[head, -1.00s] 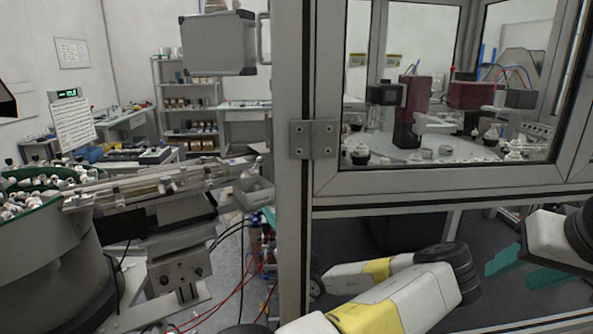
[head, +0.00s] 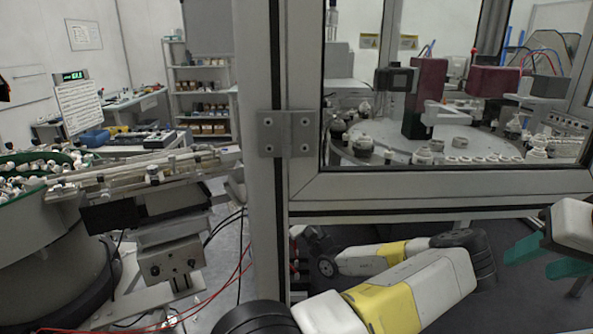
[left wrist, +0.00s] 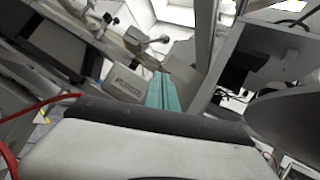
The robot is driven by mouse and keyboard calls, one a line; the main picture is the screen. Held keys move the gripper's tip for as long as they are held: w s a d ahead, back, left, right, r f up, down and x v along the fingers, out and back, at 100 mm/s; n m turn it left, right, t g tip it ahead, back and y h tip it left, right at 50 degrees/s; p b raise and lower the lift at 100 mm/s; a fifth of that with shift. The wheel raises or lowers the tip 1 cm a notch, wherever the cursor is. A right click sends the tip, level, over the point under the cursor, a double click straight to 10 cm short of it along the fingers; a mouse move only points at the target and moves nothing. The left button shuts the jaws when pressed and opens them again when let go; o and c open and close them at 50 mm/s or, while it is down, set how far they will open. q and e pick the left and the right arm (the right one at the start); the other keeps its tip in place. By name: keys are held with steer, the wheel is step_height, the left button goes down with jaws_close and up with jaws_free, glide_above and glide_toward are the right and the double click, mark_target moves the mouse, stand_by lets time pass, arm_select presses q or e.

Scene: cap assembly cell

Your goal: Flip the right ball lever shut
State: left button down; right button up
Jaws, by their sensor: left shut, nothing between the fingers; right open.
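I cannot pick out the right ball lever for certain in any view. In the left wrist view a small pale ball-ended part (left wrist: 155,41) shows beyond my fingers; I cannot tell whether it is that lever. My left gripper (left wrist: 163,92) shows there as two teal fingers pressed together, with nothing between them, apart from that part. In the head view my left gripper does not show. My right gripper (head: 541,261) is at the right edge, below the window frame, with its teal fingers apart and empty.
A thick grey post (head: 262,220) with a hinge stands close ahead, beside the framed glass enclosure. The feeder bowl (head: 30,230) and its linear track (head: 130,176) are at left. Red and black cables hang behind the post. A grey labelled box (left wrist: 125,83) is near my left fingers.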

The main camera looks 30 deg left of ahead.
arm_select(q)
steer(key=s+r+x, duration=0.1)
steer(key=r+x, duration=0.1)
steer(key=x, duration=1)
steer(key=shift+s+d, duration=0.15)
steer(key=shift+s, duration=0.1)
